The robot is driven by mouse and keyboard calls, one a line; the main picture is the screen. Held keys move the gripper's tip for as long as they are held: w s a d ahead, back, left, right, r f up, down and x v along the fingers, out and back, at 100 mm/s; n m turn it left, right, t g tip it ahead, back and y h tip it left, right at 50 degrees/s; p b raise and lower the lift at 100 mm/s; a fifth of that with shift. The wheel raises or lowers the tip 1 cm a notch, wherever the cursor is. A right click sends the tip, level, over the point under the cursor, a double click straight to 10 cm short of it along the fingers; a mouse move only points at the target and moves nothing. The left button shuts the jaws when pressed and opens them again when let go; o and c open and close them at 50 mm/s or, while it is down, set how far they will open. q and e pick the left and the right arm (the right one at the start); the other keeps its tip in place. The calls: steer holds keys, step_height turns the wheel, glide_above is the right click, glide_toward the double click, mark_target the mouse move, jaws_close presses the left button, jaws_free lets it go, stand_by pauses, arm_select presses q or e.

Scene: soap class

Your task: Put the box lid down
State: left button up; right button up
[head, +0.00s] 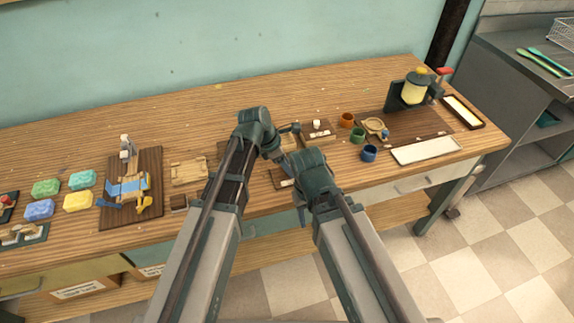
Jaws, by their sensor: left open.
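My left gripper (274,152) is open over the middle of the workbench, small and partly covered by my own arms. My right arm ends beside it, and its gripper is hidden behind the arm links. A light wooden square piece (189,169) lies flat on the bench left of my arms. A small wooden box or tray (289,140) shows partly just beyond the left gripper. I cannot tell which wooden piece is the box lid. No lid can be made out between the left fingers.
Left on the workbench (345,90) are coloured soap bars (78,201) and a dark board (148,163) with a blue and yellow device. The bench's back strip is mostly clear.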

arm_select(q)
steer(key=shift+r, duration=0.15)
steer(key=p+v, duration=1.2)
steer(key=s+f+m+g+y, duration=0.1)
steer(key=s+m+y, duration=0.4)
steer(key=s+m, duration=1)
steer(key=a+m, duration=0.1)
steer(key=m, duration=0.9)
steer(key=shift+s+f+g+y+b, duration=0.25)
steer(key=shift+s+g+y+b, duration=0.05)
steer(key=shift+s, duration=0.1)
